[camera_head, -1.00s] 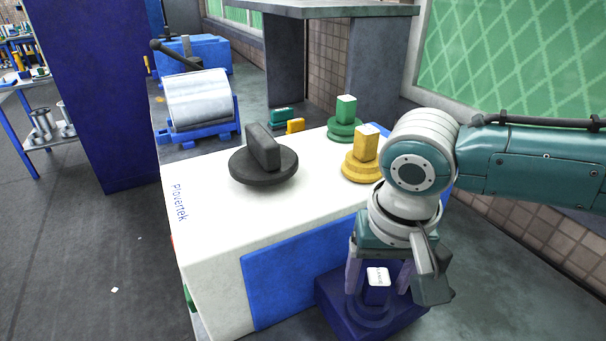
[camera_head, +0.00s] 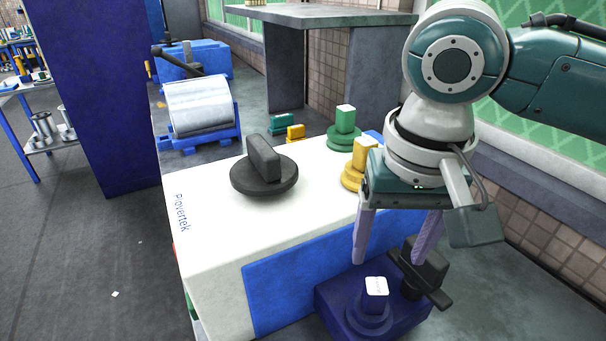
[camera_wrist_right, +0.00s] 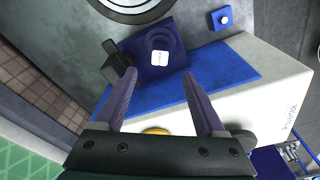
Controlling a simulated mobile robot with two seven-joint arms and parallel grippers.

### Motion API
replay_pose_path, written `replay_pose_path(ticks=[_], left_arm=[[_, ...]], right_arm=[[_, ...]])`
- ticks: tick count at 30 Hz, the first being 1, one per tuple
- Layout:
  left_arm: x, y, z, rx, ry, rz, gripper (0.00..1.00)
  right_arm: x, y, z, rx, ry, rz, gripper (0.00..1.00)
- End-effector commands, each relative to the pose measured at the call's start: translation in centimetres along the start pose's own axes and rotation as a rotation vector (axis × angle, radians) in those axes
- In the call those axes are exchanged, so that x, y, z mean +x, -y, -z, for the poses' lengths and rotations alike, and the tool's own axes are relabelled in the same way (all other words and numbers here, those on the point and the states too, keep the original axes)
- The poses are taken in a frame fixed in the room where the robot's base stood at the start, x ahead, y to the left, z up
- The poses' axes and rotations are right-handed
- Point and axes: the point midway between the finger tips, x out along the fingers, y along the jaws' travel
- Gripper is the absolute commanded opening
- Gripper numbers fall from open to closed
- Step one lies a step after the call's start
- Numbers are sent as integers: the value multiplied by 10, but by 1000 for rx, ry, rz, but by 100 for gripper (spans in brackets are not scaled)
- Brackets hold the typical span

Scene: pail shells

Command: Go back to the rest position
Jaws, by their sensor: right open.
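My right gripper (camera_head: 388,260) is open and empty, pointing down above a dark blue box (camera_head: 335,298). A round blue knob with a white-topped grip (camera_head: 377,287) stands on that box, below and apart from the fingers. In the right wrist view, the open fingers (camera_wrist_right: 158,76) reach toward the blue box (camera_wrist_right: 182,57), with nothing between them. A black lever (camera_head: 424,270) sits at the box's right side, partly behind one fingertip in the head view. My left gripper is not in view.
The white machine (camera_head: 215,230) carries a black knob (camera_head: 264,170), a green knob (camera_head: 344,130) and a partly hidden yellow knob (camera_head: 360,165). A silver drum (camera_head: 200,103) on a blue stand lies behind. A tall blue panel (camera_head: 100,90) stands left.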

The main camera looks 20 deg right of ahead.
Motion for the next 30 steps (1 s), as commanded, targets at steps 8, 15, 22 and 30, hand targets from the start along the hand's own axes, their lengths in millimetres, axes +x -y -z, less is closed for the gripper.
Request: replay_pose_path(ticks=[8, 15, 22, 30], left_arm=[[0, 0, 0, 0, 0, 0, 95], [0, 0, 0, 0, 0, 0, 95], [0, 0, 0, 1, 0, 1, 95], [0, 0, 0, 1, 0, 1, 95]], right_arm=[[3, 5, -7, -31, 4, 15, 72], [12, 42, -79, -342, -19, 194, 72], [4, 29, -121, -514, -132, 256, 72], [-4, -29, -144, -584, -189, 133, 72]])
